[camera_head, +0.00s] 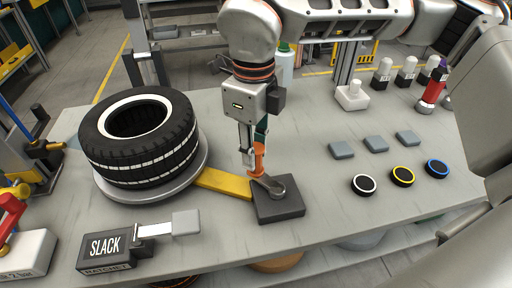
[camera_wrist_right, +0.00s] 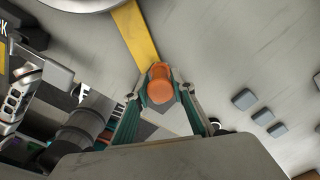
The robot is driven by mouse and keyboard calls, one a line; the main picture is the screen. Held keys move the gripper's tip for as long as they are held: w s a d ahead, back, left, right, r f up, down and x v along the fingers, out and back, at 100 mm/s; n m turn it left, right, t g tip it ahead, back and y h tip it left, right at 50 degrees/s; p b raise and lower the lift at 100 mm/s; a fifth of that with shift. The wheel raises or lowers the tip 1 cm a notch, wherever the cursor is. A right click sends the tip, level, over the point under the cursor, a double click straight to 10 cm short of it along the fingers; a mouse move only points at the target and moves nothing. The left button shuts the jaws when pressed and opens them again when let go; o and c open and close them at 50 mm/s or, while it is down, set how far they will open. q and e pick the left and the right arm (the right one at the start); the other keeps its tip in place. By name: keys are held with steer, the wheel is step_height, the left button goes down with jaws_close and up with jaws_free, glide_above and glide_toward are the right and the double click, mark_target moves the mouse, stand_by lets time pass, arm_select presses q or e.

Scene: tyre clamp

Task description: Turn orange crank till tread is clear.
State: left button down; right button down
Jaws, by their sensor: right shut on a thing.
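The orange crank (camera_head: 260,160) stands on a dark grey base block (camera_head: 278,206) near the middle of the table. My right gripper (camera_head: 254,168) is over the base, shut on the crank's orange handle. In the right wrist view the orange handle (camera_wrist_right: 160,86) lies between the two fingertips (camera_wrist_right: 160,90). The black tyre (camera_head: 140,142) with white lines on its tread lies on a round grey turntable (camera_head: 193,178) to the left. A yellow bar (camera_head: 222,184) runs from the turntable to the crank base. My left gripper is not in view.
A ratchet block marked SLACK (camera_head: 105,246) stands at the front left. Grey pads (camera_head: 375,144) and round black discs (camera_head: 403,176) lie to the right. A red canister (camera_head: 431,92) and white-capped bottles (camera_head: 383,72) stand at the back right.

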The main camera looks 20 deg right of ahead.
steer(key=shift+s+a+r+n+p, duration=0.1)
steer(key=shift+s+a+n+p, duration=0.15)
steer(key=shift+n, duration=0.3)
steer(key=shift+s+a+r+n+p, duration=0.15)
steer(key=shift+a+n, duration=0.2)
steer(key=shift+n, duration=0.2)
steer(key=n, duration=0.1)
steer(key=s+a+n, duration=0.1)
steer(key=n, duration=0.1)
steer(key=shift+s+a+f+n+p, duration=0.1)
steer(key=shift+a+f+n+p, duration=0.1)
steer(key=shift+n+p, duration=0.15)
steer(key=shift+s+a+n, duration=0.3)
steer(key=shift+s+n, duration=0.4)
steer(key=shift+n, duration=0.65)
steer(key=shift+s+a+n, duration=0.3)
steer(key=shift+s+n, duration=0.35)
steer(key=shift+n, duration=0.65)
steer(key=c, duration=1.9)
jaws_free()
